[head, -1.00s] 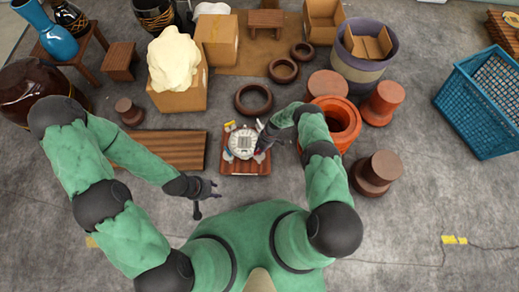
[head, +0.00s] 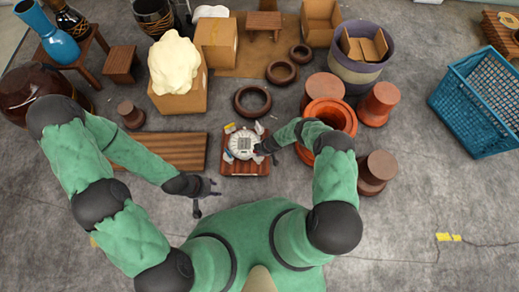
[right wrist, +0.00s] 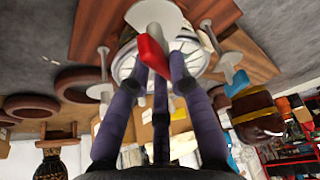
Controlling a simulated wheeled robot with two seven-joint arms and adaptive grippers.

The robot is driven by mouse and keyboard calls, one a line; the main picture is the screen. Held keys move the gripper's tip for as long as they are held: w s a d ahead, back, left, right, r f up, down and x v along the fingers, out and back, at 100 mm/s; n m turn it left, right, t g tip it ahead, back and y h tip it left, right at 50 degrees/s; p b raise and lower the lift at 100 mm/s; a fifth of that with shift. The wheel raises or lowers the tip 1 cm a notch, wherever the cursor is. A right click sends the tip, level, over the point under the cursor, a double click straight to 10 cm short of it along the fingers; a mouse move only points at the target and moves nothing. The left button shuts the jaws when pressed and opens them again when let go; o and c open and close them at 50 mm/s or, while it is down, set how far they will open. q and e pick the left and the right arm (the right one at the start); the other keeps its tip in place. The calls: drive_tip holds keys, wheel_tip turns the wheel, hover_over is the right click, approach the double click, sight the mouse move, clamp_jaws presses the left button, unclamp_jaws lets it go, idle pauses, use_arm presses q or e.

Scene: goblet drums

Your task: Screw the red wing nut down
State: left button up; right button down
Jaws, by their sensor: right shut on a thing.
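The red wing nut (right wrist: 153,52) shows in the right wrist view between the fingertips of my right gripper (right wrist: 160,62), which is shut on it. In the head view my right gripper (head: 268,148) reaches in from the right to the edge of a round white piece (head: 243,144) with a dark grid on top. That piece sits on a small reddish wooden board (head: 246,169). The nut is hidden in the head view, and its seat on a thread cannot be seen. My left gripper (head: 207,188) is open and empty, left of the board and nearer my body.
An orange-red pot (head: 331,116) and brown goblet-shaped stands (head: 377,170) are close to my right arm. A dark ring (head: 252,100) lies behind the board. A wooden plank (head: 165,151) lies to its left. A blue basket (head: 478,105) stands far right; bare floor lies in front of it.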

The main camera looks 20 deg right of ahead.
drive_tip(key=m+p, duration=0.2)
drive_tip(key=m, duration=0.1)
drive_tip(key=shift+s+a+t+h, duration=0.1)
drive_tip(key=shift+s+t+h, duration=0.05)
drive_tip(key=shift+t+h, duration=0.25)
drive_tip(key=shift+m, duration=0.8)
drive_tip(key=shift+m+t+h, duration=0.4)
drive_tip(key=shift+m+h, duration=0.1)
drive_tip(key=shift+m, duration=0.4)
drive_tip(key=shift+f+m+h+b, duration=0.15)
drive_tip(key=shift+m+h+b, duration=0.35)
drive_tip(key=shift+m, duration=0.5)
drive_tip(key=m+b, duration=0.2)
drive_tip(key=shift+s+a+m+h, duration=0.1)
drive_tip(key=shift+a+m+h, duration=0.05)
drive_tip(key=shift+m+h, duration=0.2)
drive_tip(key=shift+m+h+b, duration=0.95)
drive_tip(key=shift+m+b, duration=0.8)
drive_tip(key=shift+m, duration=0.5)
